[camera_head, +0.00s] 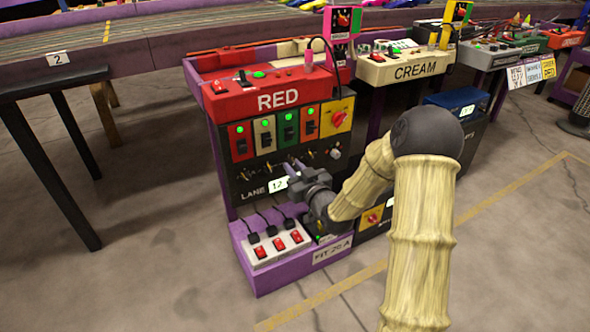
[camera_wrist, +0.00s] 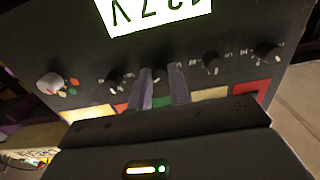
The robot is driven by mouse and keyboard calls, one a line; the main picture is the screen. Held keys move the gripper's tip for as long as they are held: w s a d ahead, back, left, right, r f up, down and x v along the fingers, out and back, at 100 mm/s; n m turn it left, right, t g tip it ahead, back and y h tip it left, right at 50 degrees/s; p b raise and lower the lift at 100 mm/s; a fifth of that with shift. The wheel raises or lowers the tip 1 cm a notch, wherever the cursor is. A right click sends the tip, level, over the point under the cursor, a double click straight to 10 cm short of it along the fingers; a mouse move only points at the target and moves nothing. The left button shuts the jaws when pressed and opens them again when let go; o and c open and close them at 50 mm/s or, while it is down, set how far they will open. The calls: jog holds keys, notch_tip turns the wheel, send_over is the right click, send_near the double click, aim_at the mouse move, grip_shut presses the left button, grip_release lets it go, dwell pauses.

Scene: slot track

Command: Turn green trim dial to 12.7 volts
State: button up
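The RED station's black lane panel (camera_head: 250,178) carries a row of small trim dials. In the head view my gripper (camera_head: 292,170) is in front of this row and hides part of it. The wrist view is upside down. It shows my gripper's two fingers (camera_wrist: 161,84) apart, with a narrow gap at the row of dials. A green patch (camera_wrist: 163,98) shows between them. The green trim dial appears to be at the fingertips, mostly hidden; contact cannot be told. A white display (camera_head: 280,185) reads 12 and is partly covered; in the wrist view it is cut off (camera_wrist: 155,14).
A white knob (camera_wrist: 50,83) is at the left. Below the panel is a power strip (camera_head: 275,245) with red switches on a purple base (camera_head: 262,280). The CREAM station (camera_head: 412,70) stands behind right.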

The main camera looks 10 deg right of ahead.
grip_shut()
jog(key=shift+f+n+b, duration=0.1)
jog(key=shift+n+b, duration=0.2)
jog(key=shift+n, duration=0.9)
jog(key=o, duration=0.6)
grip_release()
jog(key=shift+c, duration=0.2)
jog(key=p+v, duration=1.4)
jog(key=v, duration=0.3)
jog(key=shift+s+p, duration=0.2)
jog(key=shift+p, duration=0.1)
